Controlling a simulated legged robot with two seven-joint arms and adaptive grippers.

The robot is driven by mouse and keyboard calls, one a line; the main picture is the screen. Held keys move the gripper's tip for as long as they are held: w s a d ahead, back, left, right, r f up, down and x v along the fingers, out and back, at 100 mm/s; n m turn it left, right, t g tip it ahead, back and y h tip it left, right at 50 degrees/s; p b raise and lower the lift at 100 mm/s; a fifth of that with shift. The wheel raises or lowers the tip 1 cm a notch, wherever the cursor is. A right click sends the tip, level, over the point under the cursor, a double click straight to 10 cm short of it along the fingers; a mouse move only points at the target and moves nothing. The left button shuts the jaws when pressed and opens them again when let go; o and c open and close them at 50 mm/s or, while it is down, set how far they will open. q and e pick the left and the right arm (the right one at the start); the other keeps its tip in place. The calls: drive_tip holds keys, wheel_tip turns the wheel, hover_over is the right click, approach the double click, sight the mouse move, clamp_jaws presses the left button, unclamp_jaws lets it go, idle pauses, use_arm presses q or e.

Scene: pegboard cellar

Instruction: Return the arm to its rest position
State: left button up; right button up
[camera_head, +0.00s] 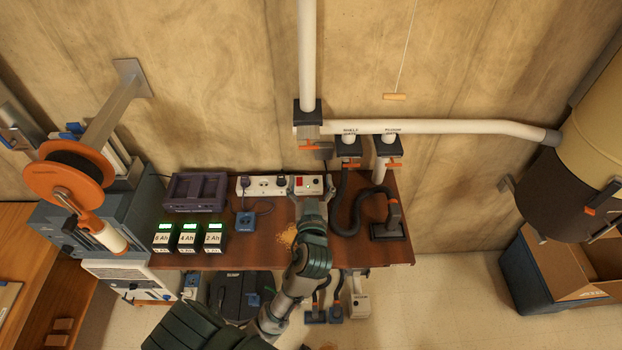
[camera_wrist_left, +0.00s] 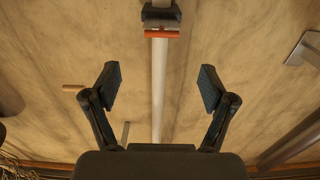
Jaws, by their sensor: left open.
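My left arm (camera_head: 312,252) reaches up from the bottom of the head view across the brown workbench (camera_head: 265,240). Its gripper (camera_head: 308,186) is at the bench's back edge, in front of the white power strip with a red switch (camera_head: 300,181). In the left wrist view the two dark fingers (camera_wrist_left: 160,85) are spread wide. Nothing is between them; only the wall and a white vertical pipe (camera_wrist_left: 158,85) show behind the gap. My right gripper is in neither view.
Three batteries with green displays (camera_head: 188,238) and a dark charger (camera_head: 197,191) stand left of the arm. A black hose (camera_head: 345,215) with a floor nozzle (camera_head: 389,226) lies close on the right. White pipes with orange-handled gates (camera_head: 348,163) run above.

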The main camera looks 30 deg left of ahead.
use_arm(q)
drive_tip(key=shift+a, duration=0.1)
drive_tip(key=s+d+f+m+g+h, duration=0.1)
drive_tip(key=s+f+m+g+h, duration=0.15)
drive_tip(key=f, duration=0.75)
drive_tip(key=s+d+f+m+g+h, duration=0.1)
drive_tip(key=s+f+m+g+h, duration=0.2)
drive_tip(key=f, duration=0.7)
drive_tip(key=s+d+f+m+g+h, duration=0.35)
drive_tip(key=s+f+g, duration=0.35)
drive_tip(key=s+f, duration=0.8)
drive_tip(key=s+f+b, duration=0.3)
drive_tip(key=f, duration=2.2)
drive_tip(key=s+a+f+g+b, duration=0.1)
drive_tip(key=s+a+f, duration=0.1)
drive_tip(key=s+f, duration=1.6)
drive_tip(key=shift+a+f+g+h+b, duration=0.25)
drive_tip(key=shift+f+g+h+b, duration=0.05)
drive_tip(key=shift+f+g+b, duration=0.1)
